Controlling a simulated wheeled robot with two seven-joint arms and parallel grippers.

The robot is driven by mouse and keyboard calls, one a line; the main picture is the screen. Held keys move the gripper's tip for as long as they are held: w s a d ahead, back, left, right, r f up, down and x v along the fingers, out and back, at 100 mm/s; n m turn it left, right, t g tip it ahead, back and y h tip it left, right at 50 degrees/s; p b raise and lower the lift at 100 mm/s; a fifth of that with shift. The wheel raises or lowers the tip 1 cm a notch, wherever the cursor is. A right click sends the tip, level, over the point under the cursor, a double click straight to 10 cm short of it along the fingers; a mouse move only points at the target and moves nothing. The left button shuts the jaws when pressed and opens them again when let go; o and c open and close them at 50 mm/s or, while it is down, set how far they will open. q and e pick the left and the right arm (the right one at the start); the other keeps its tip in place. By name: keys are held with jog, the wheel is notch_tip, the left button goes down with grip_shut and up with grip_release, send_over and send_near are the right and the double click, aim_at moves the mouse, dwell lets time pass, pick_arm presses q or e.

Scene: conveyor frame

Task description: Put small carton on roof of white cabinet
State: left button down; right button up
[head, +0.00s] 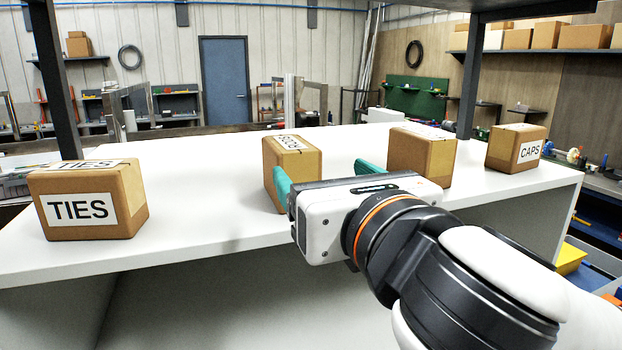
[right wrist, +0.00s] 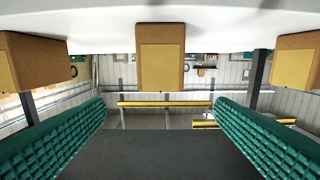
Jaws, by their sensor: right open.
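The white cabinet's roof (head: 215,215) is a broad white top with several brown cartons on it. One carton (head: 290,165), with a partly readable label on top, stands just beyond my right gripper (head: 322,178). That gripper is open and empty, its teal fingers level with the cartons. The left finger overlaps this carton's front in the picture; I cannot tell if they touch. In the right wrist view, a carton (right wrist: 160,60) lies ahead, between the finger lines (right wrist: 160,105). My left gripper is not visible.
A TIES carton (head: 88,200) stands at the left front of the roof and a CAPS carton (head: 517,148) at the right end. Dark posts (head: 52,75) hold a shelf above. Bare roof lies between the TIES carton and the middle carton.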

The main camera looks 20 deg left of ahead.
jog(key=shift+v, duration=1.3)
